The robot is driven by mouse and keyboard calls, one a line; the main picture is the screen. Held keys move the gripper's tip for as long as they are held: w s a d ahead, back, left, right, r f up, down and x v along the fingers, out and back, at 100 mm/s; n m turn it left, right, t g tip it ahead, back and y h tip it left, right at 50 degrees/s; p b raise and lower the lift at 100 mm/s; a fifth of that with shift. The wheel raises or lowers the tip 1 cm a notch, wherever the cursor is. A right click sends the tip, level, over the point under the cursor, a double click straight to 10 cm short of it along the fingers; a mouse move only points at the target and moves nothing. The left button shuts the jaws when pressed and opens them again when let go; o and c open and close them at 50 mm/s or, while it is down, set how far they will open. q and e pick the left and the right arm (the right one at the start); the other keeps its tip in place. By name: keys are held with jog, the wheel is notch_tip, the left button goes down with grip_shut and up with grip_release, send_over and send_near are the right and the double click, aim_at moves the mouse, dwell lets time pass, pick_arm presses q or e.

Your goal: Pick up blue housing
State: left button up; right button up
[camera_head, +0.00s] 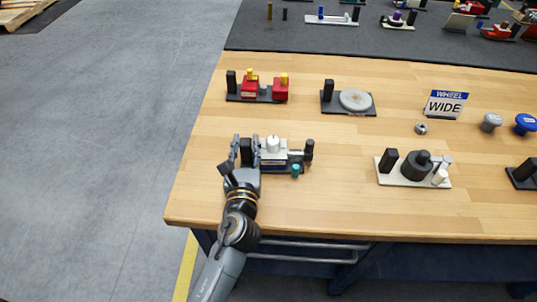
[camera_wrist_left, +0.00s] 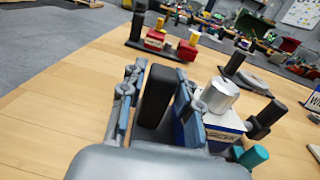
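The blue housing is a blue and white box (camera_head: 270,160) on a dark base on the wooden table, with a white-silver cylinder (camera_head: 273,144) on top. In the left wrist view the labelled box (camera_wrist_left: 222,126) stands just right of my fingers and is partly hidden by them. My left gripper (camera_head: 246,150) is open, with its fingers on either side of an upright black block (camera_wrist_left: 156,95) at the left end of the base. One finger is between this block and the housing. I cannot tell whether it touches either. My right gripper is not in view.
A cream base (camera_head: 412,180) stands farther right. The table between is clear.

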pick_arm(q)
grip_shut()
jog(key=shift+r, duration=0.15)
notch_tip(320, 180, up, 9)
jog(key=shift+f, duration=4.15)
